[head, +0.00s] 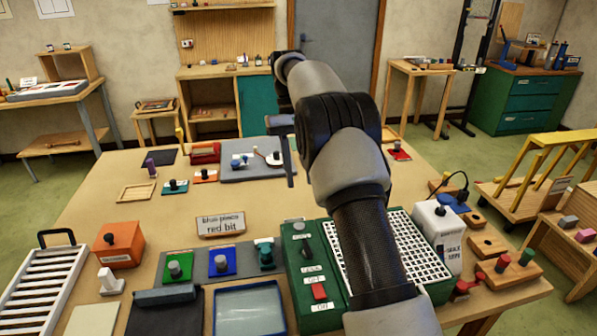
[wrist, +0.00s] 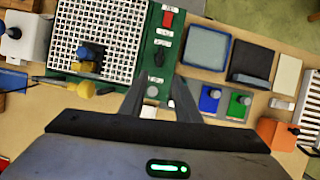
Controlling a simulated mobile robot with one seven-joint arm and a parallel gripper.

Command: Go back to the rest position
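My gripper (head: 289,165) hangs from the end of my raised arm above the workbench (head: 105,187) in the head view. In the wrist view my gripper (wrist: 158,88) has its two fingers apart, with nothing held between them. The green machine (wrist: 160,55) with a white grid and red switch lies below the fingers. A pale knob shows between the fingers, apparently on the machine below. In the head view the green machine (head: 303,262) is partly hidden by my arm. No marker of a rest position shows.
Near the machine are a white bottle-like box (head: 438,235), blue (head: 222,263) and green (head: 178,267) tiles with knobs, an orange block (head: 118,246) and a white rack (head: 40,284). A sign (head: 220,224) stands mid-bench. The bench's middle left has bare room.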

